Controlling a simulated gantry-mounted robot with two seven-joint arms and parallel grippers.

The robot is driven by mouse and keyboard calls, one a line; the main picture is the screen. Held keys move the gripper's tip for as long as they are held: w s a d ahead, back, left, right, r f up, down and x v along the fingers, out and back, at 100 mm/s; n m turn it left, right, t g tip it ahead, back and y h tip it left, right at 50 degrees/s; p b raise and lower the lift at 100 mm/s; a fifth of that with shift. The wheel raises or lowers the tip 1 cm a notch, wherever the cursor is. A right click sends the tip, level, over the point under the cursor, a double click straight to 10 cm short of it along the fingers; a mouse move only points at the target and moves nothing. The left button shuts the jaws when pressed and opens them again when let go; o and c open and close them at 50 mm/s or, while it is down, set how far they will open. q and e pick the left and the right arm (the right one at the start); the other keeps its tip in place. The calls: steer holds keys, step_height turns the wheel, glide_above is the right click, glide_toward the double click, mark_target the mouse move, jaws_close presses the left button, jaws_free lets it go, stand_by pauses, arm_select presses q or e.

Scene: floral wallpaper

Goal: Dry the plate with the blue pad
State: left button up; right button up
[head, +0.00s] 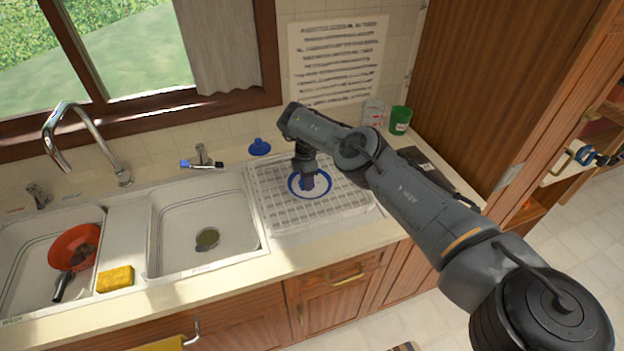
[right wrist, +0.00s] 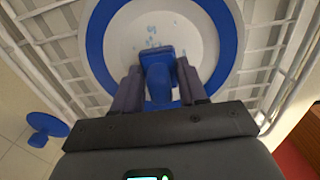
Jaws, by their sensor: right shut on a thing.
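The plate, white with a blue rim (head: 326,189), lies in the white dish rack right of the sinks. In the right wrist view the plate (right wrist: 97,45) shows small water drops near its middle. My right gripper (head: 305,172) points down over the plate. In the right wrist view my right gripper (right wrist: 158,88) is shut on the blue pad (right wrist: 157,70), with the pad between both fingers. The pad is over the plate's middle; I cannot tell whether it touches. My left gripper is out of view.
The dish rack (head: 270,208) stands on the counter. A blue knobbed object (head: 259,148) is behind it. A green cup (head: 400,120) stands at the back right.

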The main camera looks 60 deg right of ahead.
steer(key=shift+w+a+f, duration=0.15)
steer(key=shift+a+f, duration=0.05)
steer(key=shift+a, duration=0.15)
steer(key=shift+a+r+p, duration=0.25)
steer(key=shift+r+p, duration=0.5)
steer(key=shift+d+r+p, duration=0.2)
steer(key=shift+r+p, duration=1.6)
steer(key=shift+r, duration=0.5)
steer(key=shift+r+p, duration=1.2)
steer(key=shift+r, duration=0.35)
